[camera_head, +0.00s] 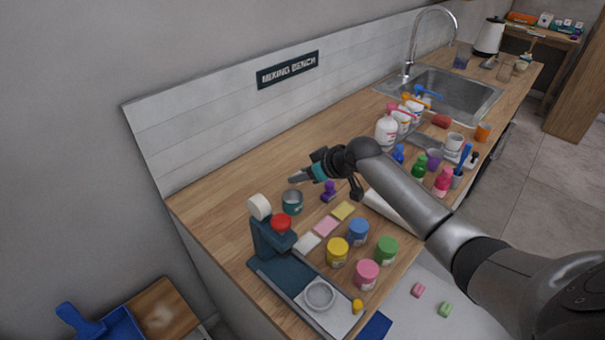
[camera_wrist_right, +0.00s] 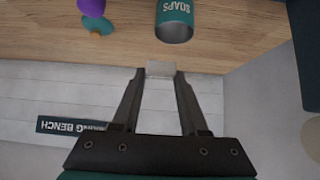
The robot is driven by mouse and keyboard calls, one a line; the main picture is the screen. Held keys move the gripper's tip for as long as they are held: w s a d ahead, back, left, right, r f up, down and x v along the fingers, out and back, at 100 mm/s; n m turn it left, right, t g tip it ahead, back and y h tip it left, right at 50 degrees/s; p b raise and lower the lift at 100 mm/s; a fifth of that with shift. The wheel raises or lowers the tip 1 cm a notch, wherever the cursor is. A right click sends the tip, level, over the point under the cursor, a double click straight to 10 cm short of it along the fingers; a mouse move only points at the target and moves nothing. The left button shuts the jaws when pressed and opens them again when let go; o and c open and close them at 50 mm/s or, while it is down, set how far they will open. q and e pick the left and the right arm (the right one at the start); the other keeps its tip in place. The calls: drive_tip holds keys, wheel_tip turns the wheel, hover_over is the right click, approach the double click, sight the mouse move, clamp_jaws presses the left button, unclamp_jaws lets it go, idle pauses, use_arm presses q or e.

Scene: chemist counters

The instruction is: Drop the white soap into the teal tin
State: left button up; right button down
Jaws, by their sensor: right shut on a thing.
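My right gripper (camera_head: 300,176) is shut on the white soap, a small pale block (camera_wrist_right: 161,68) between the fingertips in the wrist view. The soap is hard to make out in the head view. The teal tin (camera_head: 292,204) stands on the wooden counter, just below the fingertips in the head view. In the wrist view the tin (camera_wrist_right: 174,28) shows its "SOAPS" label, just beyond the soap, with a gap between them. The soap is outside the tin. My left gripper is not in view.
A purple-topped object (camera_head: 328,190) stands right of the tin. A dark teal press or stand (camera_head: 268,240) with a red part is in front. Several coloured jars, such as a yellow one (camera_head: 337,252), stand nearby. A tiled wall (camera_head: 225,145) rises behind.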

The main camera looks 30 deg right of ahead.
drive_tip(key=shift+c, duration=1.8)
unclamp_jaws()
drive_tip(key=p+v, duration=0.1)
drive_tip(key=v, duration=1.4)
drive_tip(key=shift+s, duration=0.1)
